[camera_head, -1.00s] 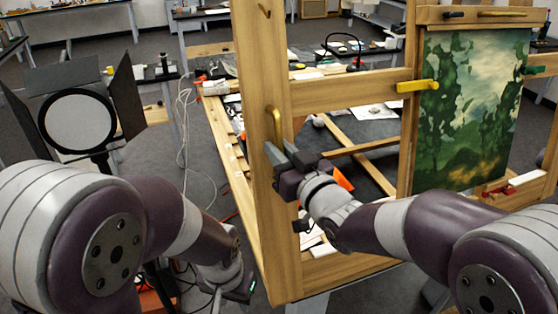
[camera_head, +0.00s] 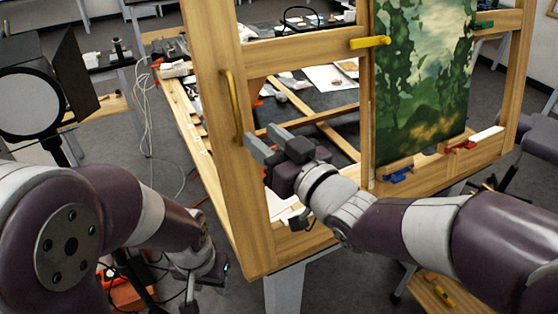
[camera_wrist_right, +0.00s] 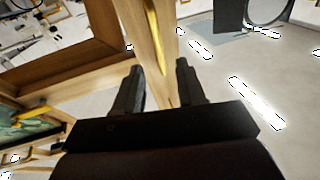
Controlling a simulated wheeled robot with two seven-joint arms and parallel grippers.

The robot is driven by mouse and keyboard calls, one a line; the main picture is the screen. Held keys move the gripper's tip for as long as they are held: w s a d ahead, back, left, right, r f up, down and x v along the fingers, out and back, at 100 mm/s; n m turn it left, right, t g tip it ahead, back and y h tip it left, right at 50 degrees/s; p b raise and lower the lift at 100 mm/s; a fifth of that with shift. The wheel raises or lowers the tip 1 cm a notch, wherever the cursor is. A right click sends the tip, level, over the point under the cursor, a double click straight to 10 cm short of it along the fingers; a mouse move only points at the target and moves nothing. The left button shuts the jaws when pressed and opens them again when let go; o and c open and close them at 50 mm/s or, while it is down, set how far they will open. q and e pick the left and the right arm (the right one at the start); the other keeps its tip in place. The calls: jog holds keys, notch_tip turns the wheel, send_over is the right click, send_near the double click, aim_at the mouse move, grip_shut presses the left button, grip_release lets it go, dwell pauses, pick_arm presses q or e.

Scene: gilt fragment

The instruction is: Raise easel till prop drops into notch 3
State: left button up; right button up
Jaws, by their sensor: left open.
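The wooden easel frame (camera_head: 240,205) stands steeply raised over a dark bench, a green landscape painting (camera_head: 425,85) on its front. A brass handle (camera_head: 233,108) is on its left post. My right gripper (camera_head: 258,142) is open and empty, just right of the handle's lower end. In the right wrist view, my right gripper's fingers (camera_wrist_right: 158,78) are apart, with the brass handle (camera_wrist_right: 155,35) beyond the tips, between their lines. My left gripper (camera_head: 192,293) hangs low at the left, open, apart from the easel. I cannot make out the prop or the notches.
A black-flapped studio lamp (camera_head: 32,103) stands at the far left. White cables (camera_head: 145,110) hang beside the bench's wooden side rail (camera_head: 185,115). Yellow (camera_head: 370,42), blue (camera_head: 397,176) and red (camera_head: 460,147) clips project around the painting. Grey floor lies open between lamp and bench.

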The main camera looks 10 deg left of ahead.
jog(key=v, duration=0.4)
jog(key=shift+s+d+b, duration=0.1)
jog(key=shift+s+b, duration=0.05)
jog(key=shift+b, duration=0.15)
